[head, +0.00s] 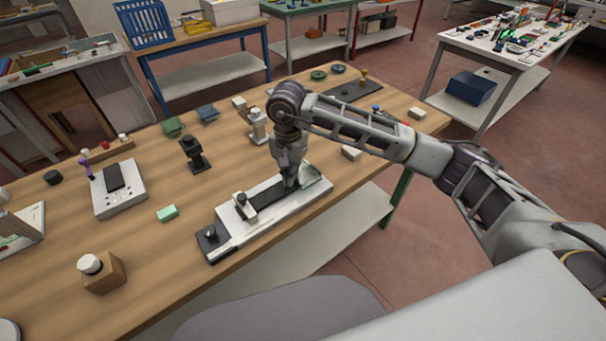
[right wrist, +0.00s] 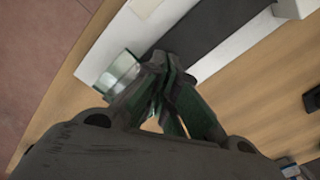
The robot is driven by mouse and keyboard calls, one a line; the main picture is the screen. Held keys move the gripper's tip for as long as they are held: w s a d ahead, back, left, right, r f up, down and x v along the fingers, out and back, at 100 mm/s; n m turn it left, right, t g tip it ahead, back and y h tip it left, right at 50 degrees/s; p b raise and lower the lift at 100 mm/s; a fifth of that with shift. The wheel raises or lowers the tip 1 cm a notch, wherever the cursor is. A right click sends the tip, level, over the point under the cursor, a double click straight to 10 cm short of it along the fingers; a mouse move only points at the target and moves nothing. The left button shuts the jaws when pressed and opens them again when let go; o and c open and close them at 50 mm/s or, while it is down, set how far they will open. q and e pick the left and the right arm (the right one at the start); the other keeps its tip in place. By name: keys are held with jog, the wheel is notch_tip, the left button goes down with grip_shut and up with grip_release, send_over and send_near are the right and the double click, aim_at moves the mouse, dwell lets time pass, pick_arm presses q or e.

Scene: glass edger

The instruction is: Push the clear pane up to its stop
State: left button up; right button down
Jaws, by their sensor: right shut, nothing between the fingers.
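The clear pane (head: 314,181), glassy with a greenish tint, is at the right end of a long white base with a dark strip (head: 228,226) on the wooden table. My right gripper (head: 291,184) points down at the dark strip, just left of the pane, with its fingers shut and empty. In the right wrist view the fingertips (right wrist: 157,62) are right beside the pane (right wrist: 116,75); I cannot tell whether they touch it. The gripper hides part of the pane. A small light block with a dark knob (head: 241,204) stands on the base; which part is the stop is unclear. My left gripper is not in view.
A black block with a knob (head: 210,240) is at the base's near left end. The table's front edge runs close to the base.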

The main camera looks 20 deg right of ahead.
aim_at(280, 189)
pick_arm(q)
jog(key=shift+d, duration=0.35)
pick_arm(e)
jog(key=shift+s+a, duration=0.1)
jog(key=shift+a, duration=0.15)
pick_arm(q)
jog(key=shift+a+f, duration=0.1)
pick_arm(e)
jog(key=shift+s+a, duration=0.2)
jog(key=shift+a, duration=0.3)
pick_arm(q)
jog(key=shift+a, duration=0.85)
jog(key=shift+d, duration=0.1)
pick_arm(e)
jog(key=shift+a, duration=0.15)
jog(key=shift+s+a, duration=0.15)
jog(key=shift+a, duration=0.15)
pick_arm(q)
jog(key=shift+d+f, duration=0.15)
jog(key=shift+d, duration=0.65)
pick_arm(e)
jog(key=shift+a, duration=0.1)
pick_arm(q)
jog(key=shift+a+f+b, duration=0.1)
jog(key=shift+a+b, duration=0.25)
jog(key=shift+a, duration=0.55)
pick_arm(e)
jog(key=shift+s+a, duration=0.2)
jog(key=shift+a, duration=0.3)
